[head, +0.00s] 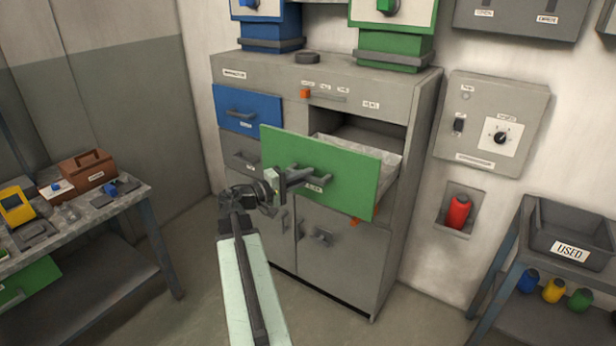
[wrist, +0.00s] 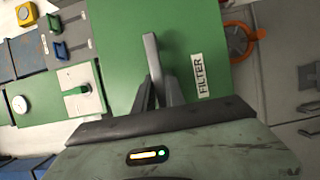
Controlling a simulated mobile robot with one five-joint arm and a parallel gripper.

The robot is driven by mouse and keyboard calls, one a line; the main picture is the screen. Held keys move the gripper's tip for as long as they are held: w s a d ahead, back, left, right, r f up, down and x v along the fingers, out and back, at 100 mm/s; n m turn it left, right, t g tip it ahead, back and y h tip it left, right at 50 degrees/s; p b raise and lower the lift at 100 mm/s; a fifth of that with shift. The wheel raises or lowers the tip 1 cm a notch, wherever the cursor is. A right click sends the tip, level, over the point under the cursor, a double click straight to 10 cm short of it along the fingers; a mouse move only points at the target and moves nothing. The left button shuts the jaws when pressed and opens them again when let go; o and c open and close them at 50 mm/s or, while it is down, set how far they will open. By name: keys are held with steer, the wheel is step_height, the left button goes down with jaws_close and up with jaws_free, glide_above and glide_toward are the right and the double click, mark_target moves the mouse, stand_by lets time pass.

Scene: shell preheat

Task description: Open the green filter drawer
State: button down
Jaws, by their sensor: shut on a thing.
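The green filter drawer (head: 345,180) is pulled part way out of the grey cabinet (head: 390,245), with its grey inner walls showing behind the front. My gripper (head: 285,179) is at the left part of the drawer's front and shut on its grey handle (head: 308,174). In the wrist view the green drawer front (wrist: 215,45) with its FILTER label fills the middle, and the handle (wrist: 152,55) stands up between my gripper's fingers (wrist: 159,92). The inside of the drawer is mostly hidden by its front.
A blue drawer (head: 248,108) is closed at the upper left of the cabinet. A workbench (head: 125,190) with a toolbox and tools stands at the left. A shelf with a USED bin (head: 570,235) stands at the right. A red cylinder (head: 458,212) sits in a wall niche.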

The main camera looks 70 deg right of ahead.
stand_by(0.3)
steer(key=c, duration=1.4)
jaws_free()
steer(key=shift+w+a, duration=0.1)
steer(key=shift+a, duration=0.05)
steer(key=v, duration=0.7)
steer(key=shift+w+a, duration=0.2)
steer(key=shift+a, duration=0.05)
